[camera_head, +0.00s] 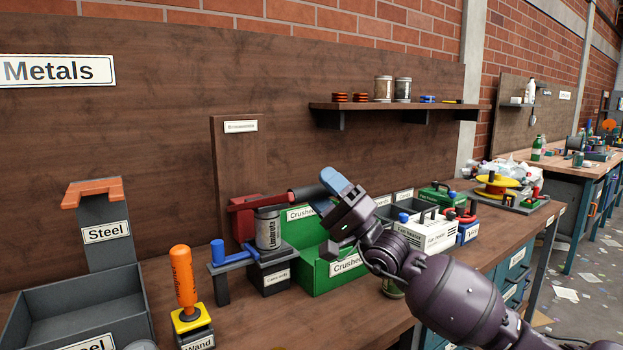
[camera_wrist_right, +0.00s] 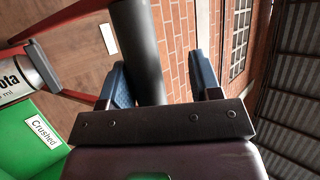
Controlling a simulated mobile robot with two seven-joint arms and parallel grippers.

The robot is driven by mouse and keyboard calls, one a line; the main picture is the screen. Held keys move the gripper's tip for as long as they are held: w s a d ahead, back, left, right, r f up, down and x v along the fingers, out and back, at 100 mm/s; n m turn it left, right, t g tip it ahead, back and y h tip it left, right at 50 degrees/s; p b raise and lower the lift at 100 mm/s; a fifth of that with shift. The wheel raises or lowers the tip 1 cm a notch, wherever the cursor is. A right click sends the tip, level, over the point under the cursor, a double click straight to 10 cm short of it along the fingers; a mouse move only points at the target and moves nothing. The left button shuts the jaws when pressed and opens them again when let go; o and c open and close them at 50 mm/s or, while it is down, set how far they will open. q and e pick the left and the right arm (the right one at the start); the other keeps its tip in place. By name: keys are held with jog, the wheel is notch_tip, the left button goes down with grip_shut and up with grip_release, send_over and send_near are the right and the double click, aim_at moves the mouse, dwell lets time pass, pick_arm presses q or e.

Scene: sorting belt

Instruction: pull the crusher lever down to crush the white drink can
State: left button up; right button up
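The white drink can (camera_head: 268,230) stands upright in the crusher (camera_head: 243,218), under its red arm; part of the can shows in the wrist view (camera_wrist_right: 14,80). The crusher lever (camera_head: 305,193) ends in a dark round handle and lies roughly level, rising slightly to the right. My right gripper (camera_head: 328,192) is at the handle's end, its blue fingers apart. In the wrist view the dark handle (camera_wrist_right: 140,50) passes between the fingers, close to the left one, with a gap to the right one. My left gripper is not in view.
A green Crushed bin (camera_head: 325,272) stands just right of the crusher, below my right gripper. A blue-handled clamp (camera_head: 232,258) and an orange-handled wand (camera_head: 184,285) are to the left. A grey Steel bin (camera_head: 75,315) is at far left.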

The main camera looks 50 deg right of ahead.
jog(key=v, duration=0.7)
